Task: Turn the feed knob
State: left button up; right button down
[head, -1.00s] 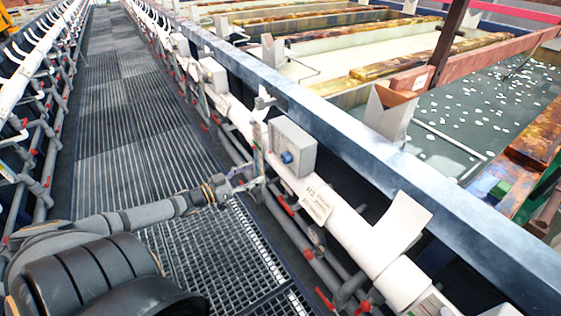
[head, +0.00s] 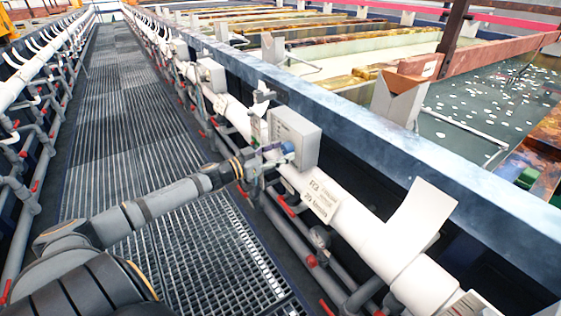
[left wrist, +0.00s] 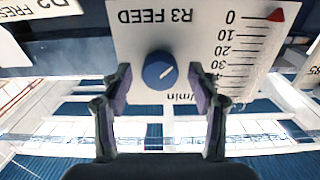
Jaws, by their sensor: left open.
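The feed knob (left wrist: 160,71) is a round blue knob with a white mark on its face, on a panel (left wrist: 206,43) lettered "R3 FEED" that appears upside down in the left wrist view. A scale beside it has a red pointer (left wrist: 277,15) at 0. In the head view the panel is a grey box (head: 300,137) above a white pipe. My left gripper (left wrist: 160,82) is open, its two fingers on either side of the knob with gaps visible. In the head view my left gripper (head: 277,151) is at the box front and partly hides the knob. My right gripper is not in view.
A white pipe (head: 375,232) with labels and red-handled valves runs along the tank's blue-grey rim (head: 390,155). A white plate (head: 420,218) sticks up to the right. Other boxes (head: 211,74) stand farther along. The grated walkway (head: 115,130) is clear.

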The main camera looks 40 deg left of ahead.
pick_arm(q)
jog(key=shift+c, duration=0.4)
jog(key=c, duration=1.1)
